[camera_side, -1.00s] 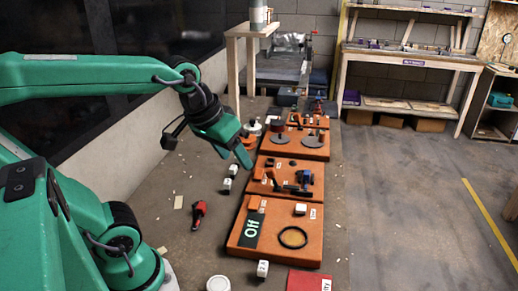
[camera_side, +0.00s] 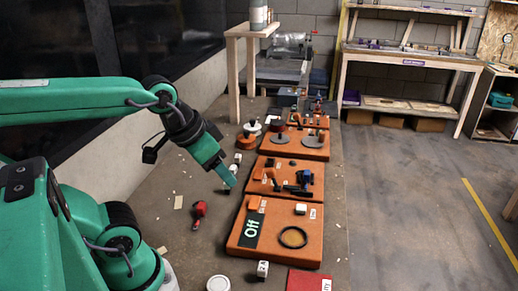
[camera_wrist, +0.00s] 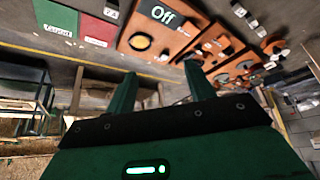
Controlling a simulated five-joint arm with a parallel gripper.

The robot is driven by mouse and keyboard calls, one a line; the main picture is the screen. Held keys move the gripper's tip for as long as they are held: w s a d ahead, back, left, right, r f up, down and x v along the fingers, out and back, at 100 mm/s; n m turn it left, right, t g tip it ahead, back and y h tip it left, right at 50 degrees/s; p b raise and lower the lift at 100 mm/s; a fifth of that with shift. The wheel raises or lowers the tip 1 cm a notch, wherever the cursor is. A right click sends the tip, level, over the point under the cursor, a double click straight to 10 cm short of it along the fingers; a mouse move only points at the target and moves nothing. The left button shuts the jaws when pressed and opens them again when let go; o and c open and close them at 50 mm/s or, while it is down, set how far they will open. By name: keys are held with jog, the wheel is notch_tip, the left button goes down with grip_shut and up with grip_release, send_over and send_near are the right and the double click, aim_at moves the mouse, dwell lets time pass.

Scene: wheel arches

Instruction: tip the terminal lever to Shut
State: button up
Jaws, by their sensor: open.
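Several orange boards with small fittings stand in a row in the side view. The middle board (camera_side: 262,186) carries dark handle-like parts and a blue part (camera_side: 305,177); I cannot tell for sure which fitting is the terminal lever, and no "Shut" mark is readable. The near board (camera_side: 280,258) has a dark green "Off" label (camera_side: 252,229) and a black ring (camera_side: 293,237). My gripper (camera_side: 231,183) is left of the middle board, pointing down and apart from its fittings. In the wrist view my gripper (camera_wrist: 160,88) is open, with nothing between its fingers.
A red screwdriver-like tool (camera_side: 199,213) lies on the floor left of the boards. White cubes (camera_side: 263,268) are scattered near them, and a white round lid (camera_side: 218,284) is in front. A red card (camera_side: 308,281) lies at the front. Floor to the right is clear.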

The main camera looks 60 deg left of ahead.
jog(key=shift+w+a+r+n, duration=0.1)
jog(key=shift+w+n, duration=0.1)
jog(key=shift+n, duration=0.1)
grip_shut()
jog(key=w+a+f+n+g, duration=0.1)
jog(key=w+a+n+g, duration=0.2)
jog(key=w+a+n, duration=0.75)
jog(key=w+a+f+n+g, duration=0.2)
jog(key=w+a+f+n, duration=0.5)
jog(key=n, duration=0.9)
jog(key=shift+a+f, duration=0.35)
jog(key=shift+a, duration=0.25)
